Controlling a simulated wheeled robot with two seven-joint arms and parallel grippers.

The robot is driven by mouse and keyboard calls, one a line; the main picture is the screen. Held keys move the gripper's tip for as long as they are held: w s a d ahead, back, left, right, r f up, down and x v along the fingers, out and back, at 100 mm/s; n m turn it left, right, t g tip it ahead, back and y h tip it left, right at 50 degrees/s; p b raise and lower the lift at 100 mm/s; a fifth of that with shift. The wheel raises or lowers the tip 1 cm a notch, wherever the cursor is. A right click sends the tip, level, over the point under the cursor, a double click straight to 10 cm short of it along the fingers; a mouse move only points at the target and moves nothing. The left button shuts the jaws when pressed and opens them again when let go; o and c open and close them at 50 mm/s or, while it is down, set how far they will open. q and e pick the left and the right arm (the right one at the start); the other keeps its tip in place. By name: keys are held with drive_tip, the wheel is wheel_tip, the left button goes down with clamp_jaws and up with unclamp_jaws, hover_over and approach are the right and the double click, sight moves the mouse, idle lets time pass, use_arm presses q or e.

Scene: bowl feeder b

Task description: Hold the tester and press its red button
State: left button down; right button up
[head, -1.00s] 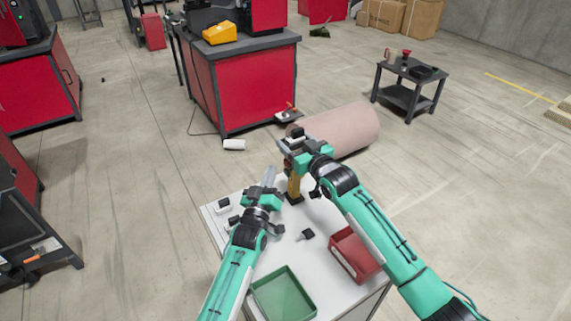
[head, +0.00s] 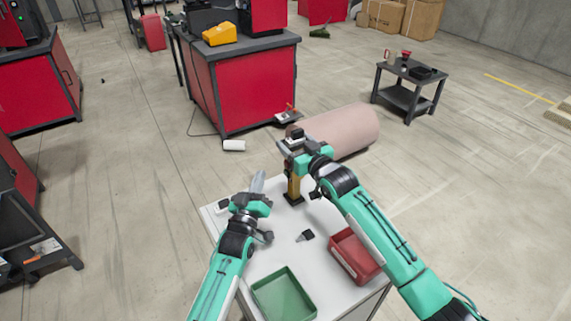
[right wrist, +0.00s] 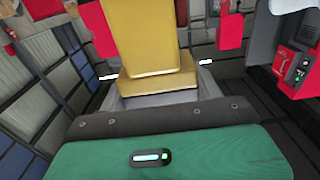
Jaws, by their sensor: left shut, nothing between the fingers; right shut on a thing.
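The tester (head: 293,188) is a yellow upright body with a black foot, at the far side of the white table (head: 325,262). It also shows as a large yellow shape in the right wrist view (right wrist: 150,85). My right gripper (head: 287,146) is shut on the tester's upper part, which it partly hides. I cannot make out the red button clearly. My left gripper (head: 257,182) is shut and empty, left of the tester and apart from it, its fingers pointing away toward the table's far edge.
A green tray (head: 260,290) and a red bin (head: 360,262) stand on the near part of the table. A small black part (head: 305,236) lies between the arms. A small white-and-black item (head: 222,205) lies at the left edge. A pink roll (head: 345,130) lies beyond.

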drive_tip(key=o, duration=1.5)
drive_tip(key=p+v, duration=0.3)
drive_tip(key=v, duration=1.7)
